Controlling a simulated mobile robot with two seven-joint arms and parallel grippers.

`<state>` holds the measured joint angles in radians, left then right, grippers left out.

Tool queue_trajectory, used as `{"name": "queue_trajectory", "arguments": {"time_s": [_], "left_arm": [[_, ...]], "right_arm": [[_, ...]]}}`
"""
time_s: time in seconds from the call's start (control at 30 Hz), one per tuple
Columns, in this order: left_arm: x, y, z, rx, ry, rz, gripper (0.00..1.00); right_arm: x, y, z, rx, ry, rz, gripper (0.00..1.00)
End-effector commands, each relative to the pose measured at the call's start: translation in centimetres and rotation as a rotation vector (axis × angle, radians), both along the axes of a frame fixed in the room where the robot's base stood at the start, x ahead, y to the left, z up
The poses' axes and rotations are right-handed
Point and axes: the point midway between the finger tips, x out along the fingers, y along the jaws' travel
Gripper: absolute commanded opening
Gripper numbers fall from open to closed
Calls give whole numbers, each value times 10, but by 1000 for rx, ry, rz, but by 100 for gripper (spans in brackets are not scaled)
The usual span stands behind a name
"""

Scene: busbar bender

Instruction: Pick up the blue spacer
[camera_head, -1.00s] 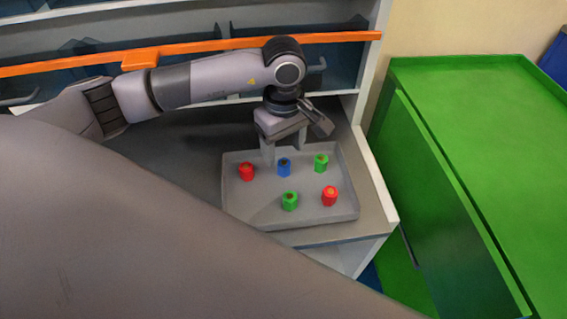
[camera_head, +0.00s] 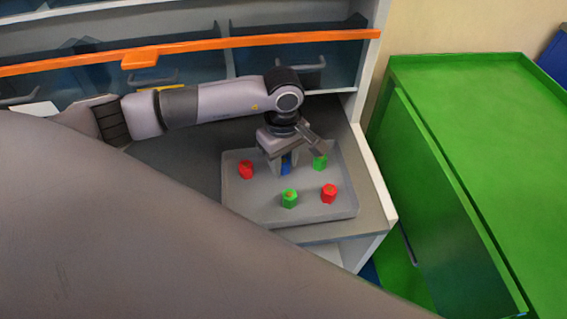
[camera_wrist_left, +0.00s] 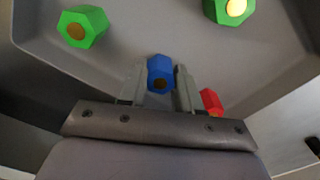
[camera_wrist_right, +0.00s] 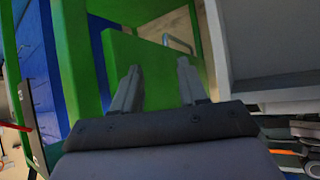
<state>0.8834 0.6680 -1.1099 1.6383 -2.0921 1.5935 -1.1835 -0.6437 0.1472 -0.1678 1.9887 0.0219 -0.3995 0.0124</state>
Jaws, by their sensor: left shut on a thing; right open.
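The blue spacer (camera_head: 286,168) stands in the grey tray (camera_head: 240,205), partly hidden by my left gripper (camera_head: 284,165) in the head view. My left gripper has come down over it from above. In the left wrist view the blue spacer (camera_wrist_left: 160,73) is between the two fingers of my left gripper (camera_wrist_left: 160,85), which are shut on it. I cannot tell whether it is clear of the tray floor. My right gripper (camera_wrist_right: 155,85) shows in the right wrist view with its fingers apart and nothing between them.
In the tray are red spacers (camera_head: 246,169) and (camera_head: 329,193) and green spacers (camera_head: 289,198) and (camera_head: 320,162). The near green one shows large in the left wrist view (camera_wrist_left: 238,10). An orange rail (camera_head: 200,47) runs behind. A green cabinet (camera_head: 480,130) stands right.

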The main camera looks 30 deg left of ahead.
Motion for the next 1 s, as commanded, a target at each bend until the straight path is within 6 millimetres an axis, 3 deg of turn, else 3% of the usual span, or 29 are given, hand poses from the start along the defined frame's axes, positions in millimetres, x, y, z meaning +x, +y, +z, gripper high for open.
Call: {"name": "queue_trajectory", "arguments": {"time_s": [0.27,0.5,0.77,1.0], "left_arm": [[1,0,15,-1,-4,-1,3],[1,0,63,0,-5,-2,3],[2,-2,104,6,-8,-21,3],[14,-17,159,64,-60,-199,3]], "right_arm": [[0,1,1,3,-1,0,43],[0,2,1,6,-1,-1,43],[0,3,3,7,1,0,43],[-1,3,17,5,1,0,43]]}}
